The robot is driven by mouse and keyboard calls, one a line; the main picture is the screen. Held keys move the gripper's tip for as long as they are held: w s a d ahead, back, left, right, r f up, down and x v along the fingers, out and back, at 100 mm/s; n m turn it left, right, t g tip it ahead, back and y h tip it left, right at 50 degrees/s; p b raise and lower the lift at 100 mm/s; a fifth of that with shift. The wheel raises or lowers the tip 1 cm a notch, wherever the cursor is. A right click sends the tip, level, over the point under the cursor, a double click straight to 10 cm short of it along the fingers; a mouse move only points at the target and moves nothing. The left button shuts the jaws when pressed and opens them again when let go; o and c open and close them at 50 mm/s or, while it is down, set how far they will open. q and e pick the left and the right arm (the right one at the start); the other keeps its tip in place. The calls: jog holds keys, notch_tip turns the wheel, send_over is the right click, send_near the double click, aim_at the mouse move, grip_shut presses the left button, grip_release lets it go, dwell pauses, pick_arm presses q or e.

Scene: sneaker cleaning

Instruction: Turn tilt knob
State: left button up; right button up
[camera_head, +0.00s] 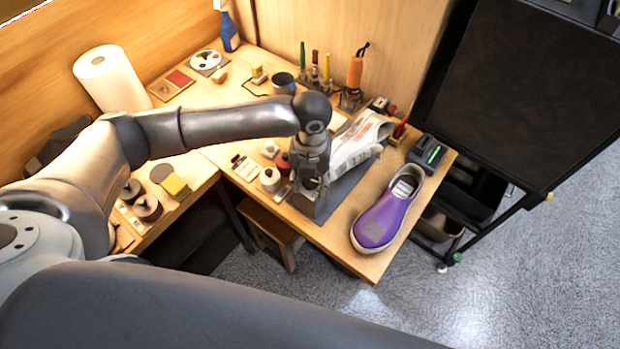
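A white and grey sneaker (358,142) with red marks sits tilted over a dark grey base (345,190) on the wooden workbench. My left gripper (308,192) points down in front of the sneaker, over the near left part of that base. Its fingers are small and dark here, so I cannot tell whether they are open or shut. I cannot make out a tilt knob; the gripper and wrist cover the left side of the base. My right gripper is not in view.
A purple shoe (382,217) lies right of the base near the bench edge. Small jars, including a white-topped one (270,178), stand close left of my gripper. Upright tools and an orange-handled tool (355,72) stand behind. A paper roll (110,78) stands at the left.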

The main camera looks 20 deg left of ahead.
pick_arm(q)
jog(key=c, duration=0.5)
jog(key=shift+r+n+p, duration=0.1)
jog(key=shift+n+p, duration=0.4)
jog(key=shift+p, duration=0.15)
jog(key=shift+c, duration=0.2)
jog(key=shift+n+p, duration=1)
jog(key=shift+n, duration=0.1)
jog(key=shift+n+p, duration=0.3)
jog(key=shift+n, duration=0.1)
